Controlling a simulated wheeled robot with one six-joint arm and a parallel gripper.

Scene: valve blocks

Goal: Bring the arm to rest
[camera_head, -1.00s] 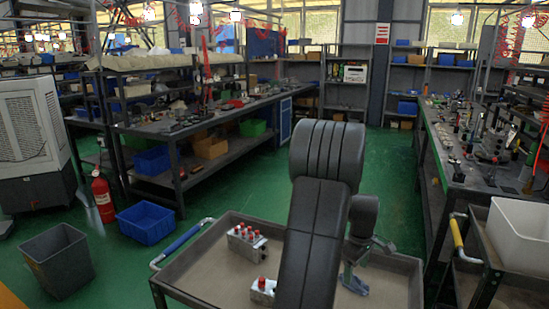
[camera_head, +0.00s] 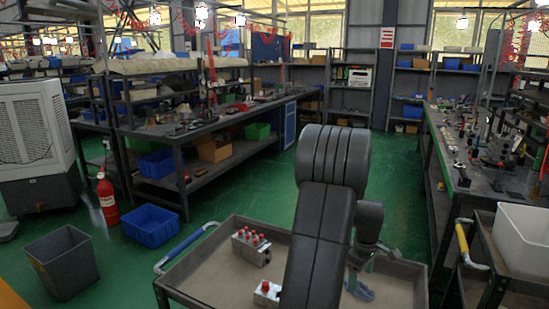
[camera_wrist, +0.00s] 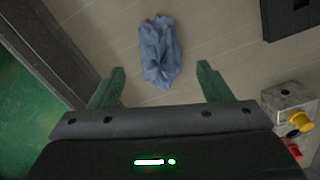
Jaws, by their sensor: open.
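My arm rises in the middle of the head view, over the grey trolley (camera_head: 215,285), and hides part of it. My gripper shows in the wrist view (camera_wrist: 160,72), with its two green fingers wide apart and nothing between them. A crumpled blue-grey cloth (camera_wrist: 160,52) lies on the tray surface beyond the fingertips; it also shows in the head view (camera_head: 359,290). A metal valve block (camera_head: 250,247) with red knobs stands at the tray's left. A second block (camera_head: 266,294) is partly hidden by my arm. A block with yellow and red knobs (camera_wrist: 290,100) shows at the wrist view's right.
A dark object (camera_wrist: 290,18) lies at the wrist view's upper right. A trolley with a white bin (camera_head: 522,238) stands at the right. A blue crate (camera_head: 150,225), a grey bin (camera_head: 62,262) and a fire extinguisher (camera_head: 107,198) stand at the left. Green floor is open ahead.

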